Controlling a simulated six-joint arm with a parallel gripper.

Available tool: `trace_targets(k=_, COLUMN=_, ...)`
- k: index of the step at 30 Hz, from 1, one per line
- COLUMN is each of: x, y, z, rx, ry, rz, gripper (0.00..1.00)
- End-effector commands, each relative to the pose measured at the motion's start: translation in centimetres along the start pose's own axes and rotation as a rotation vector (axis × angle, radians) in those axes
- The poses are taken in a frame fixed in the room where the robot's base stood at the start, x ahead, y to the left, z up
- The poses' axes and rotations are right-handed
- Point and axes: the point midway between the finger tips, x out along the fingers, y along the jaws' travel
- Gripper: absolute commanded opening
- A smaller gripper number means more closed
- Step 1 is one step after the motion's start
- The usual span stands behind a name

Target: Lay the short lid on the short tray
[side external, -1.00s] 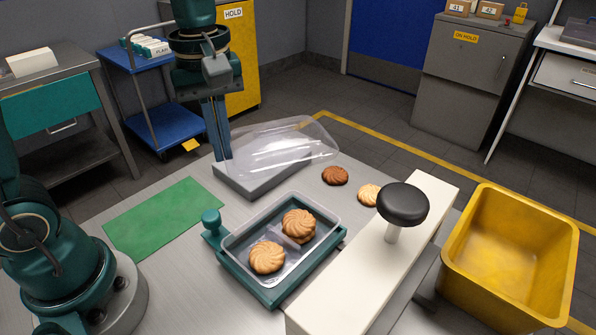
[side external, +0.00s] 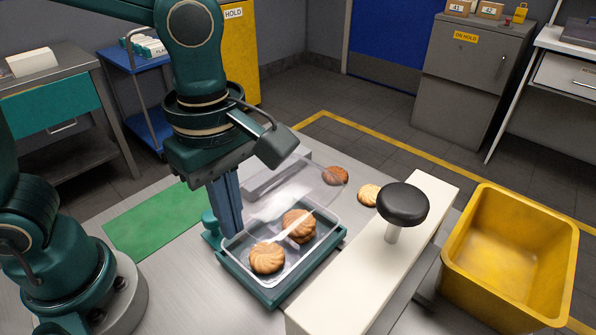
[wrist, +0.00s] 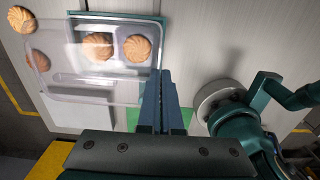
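The short tray (side external: 326,216) is clear plastic and sits in a teal holder (side external: 268,297), with two swirled biscuits in it. The short lid (side external: 300,182) is clear plastic. My gripper (side external: 230,228) is shut on the lid's near-left end and holds it over the back part of the tray. In the wrist view the lid (wrist: 65,98) reaches left from my fingers (wrist: 160,75) and overlaps the tray (wrist: 118,27), offset from it. Whether the lid touches the tray is hard to tell through the clear plastic.
A grey block (side external: 262,178) stands behind the tray. A brown biscuit (side external: 336,176) and a pale one (side external: 368,195) lie to the right. A white beam (side external: 345,285) with a black knob (side external: 403,204) and a yellow bin (side external: 455,265) stand further right. A green mat (side external: 140,228) lies left.

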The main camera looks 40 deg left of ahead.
Motion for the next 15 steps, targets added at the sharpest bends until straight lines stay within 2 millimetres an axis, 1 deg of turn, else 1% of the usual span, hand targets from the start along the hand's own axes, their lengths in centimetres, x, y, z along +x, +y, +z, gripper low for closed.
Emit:
trace_targets(k=8, x=0.3, y=0.0, z=0.0, rx=-0.001, ry=0.0, rz=-0.001, gripper=0.0)
trace_targets(k=15, x=1.6, y=0.0, z=-0.1, rx=-0.001, ry=0.001, rz=-0.003, gripper=0.0)
